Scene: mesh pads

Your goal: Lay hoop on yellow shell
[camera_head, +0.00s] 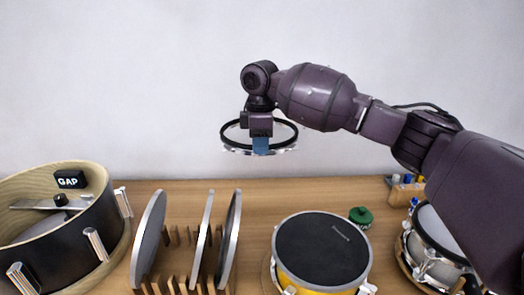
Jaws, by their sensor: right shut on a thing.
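My right gripper (260,145) is shut on a hoop (284,136) with a dark upper ring and a shiny metal lower rim. It holds the hoop roughly level in the air, well above the table and up and left of the yellow shell. The yellow shell (310,287) stands at the bottom centre-right with a dark mesh pad (322,249) on its top. Metal fittings show at its lower front edge, and its lower part is cut off by the frame. My left gripper does not show.
A wooden rack (178,285) holds several upright round pads (150,235) left of the yellow shell. A large open drum shell (72,250) stands at far left. A green knob (360,215) lies behind the yellow shell. Another white drum (432,250) sits at right, partly behind my arm.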

